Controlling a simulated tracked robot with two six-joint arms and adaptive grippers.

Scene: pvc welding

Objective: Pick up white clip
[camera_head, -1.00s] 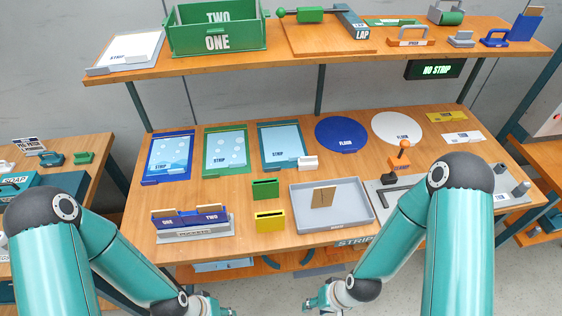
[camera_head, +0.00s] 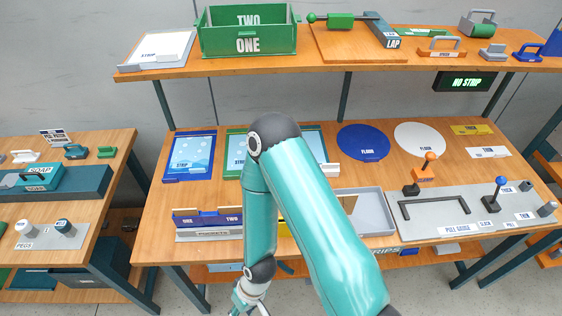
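A small white block (camera_head: 328,170), which looks like the white clip, lies on the main table at the front edge of the right blue strip panel. My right arm covers its left part. My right gripper (camera_head: 248,299) hangs low at the bottom of the head view, in front of the table's front edge and well apart from the white block. Its fingers are small and partly cut off, so I cannot tell whether they are open or shut. My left gripper is out of view.
My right arm hides the middle of the main table, with only a sliver of the yellow clip (camera_head: 283,229) showing. A grey tray (camera_head: 376,212) and a pull gauge board (camera_head: 455,228) lie to the right. A side table (camera_head: 88,215) stands at the left.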

